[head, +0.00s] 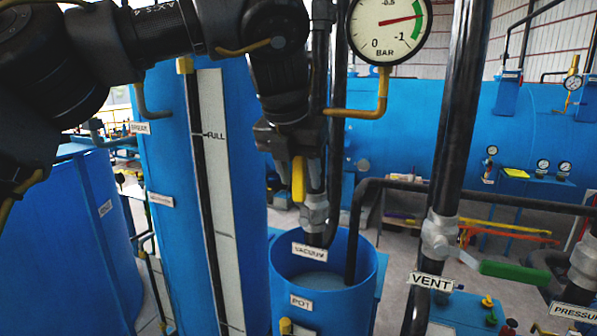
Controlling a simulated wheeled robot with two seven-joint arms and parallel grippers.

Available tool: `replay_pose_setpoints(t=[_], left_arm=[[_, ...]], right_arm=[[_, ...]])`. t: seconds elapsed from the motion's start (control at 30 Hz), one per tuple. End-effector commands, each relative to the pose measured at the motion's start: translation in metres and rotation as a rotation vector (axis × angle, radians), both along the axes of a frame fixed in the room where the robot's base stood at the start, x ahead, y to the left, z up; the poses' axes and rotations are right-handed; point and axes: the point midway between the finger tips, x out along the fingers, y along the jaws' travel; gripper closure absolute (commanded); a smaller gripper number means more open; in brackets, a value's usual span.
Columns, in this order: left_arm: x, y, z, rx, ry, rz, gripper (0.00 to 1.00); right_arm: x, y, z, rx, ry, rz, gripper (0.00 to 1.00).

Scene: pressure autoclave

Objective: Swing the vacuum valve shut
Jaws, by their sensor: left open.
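The vacuum valve (314,213) is a grey fitting on a dark vertical pipe above the blue pot, with a "VACUUM" label (309,252) below it. Its yellow handle (298,182) stands roughly upright, along the pipe. My left gripper (299,168) comes down from above with open jaws at the handle. The handle's upper part is between or just behind the fingers; I cannot tell whether they touch it. My left arm hides part of the pipe above. My right gripper is not in view.
The pressure gauge (388,28) and its yellow tube (362,113) are close right of my left wrist. The open blue pot (368,270) stands below. The vent valve (438,238) with a green handle (514,272) is to the right. A level scale (217,190) stands left.

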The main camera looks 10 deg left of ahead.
Motion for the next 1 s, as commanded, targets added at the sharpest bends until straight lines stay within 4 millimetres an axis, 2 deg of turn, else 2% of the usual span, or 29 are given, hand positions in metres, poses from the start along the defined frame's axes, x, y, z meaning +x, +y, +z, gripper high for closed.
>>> replay_pose_setpoints(t=[0.07,0.4,0.67,1.0], left_arm=[[0.0,0.0,0.0,0.0,0.0,0.0,0.56],[0.0,0.0,0.0,0.0,0.0,0.0,1.0],[-0.001,-0.002,0.001,0.016,-0.004,-0.001,1.0],[-0.007,-0.035,-0.005,0.313,-0.063,0.0,1.0]], right_arm=[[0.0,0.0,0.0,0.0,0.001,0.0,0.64],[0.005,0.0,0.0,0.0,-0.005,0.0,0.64],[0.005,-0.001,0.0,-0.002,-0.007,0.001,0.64],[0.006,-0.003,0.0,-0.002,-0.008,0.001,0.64]])
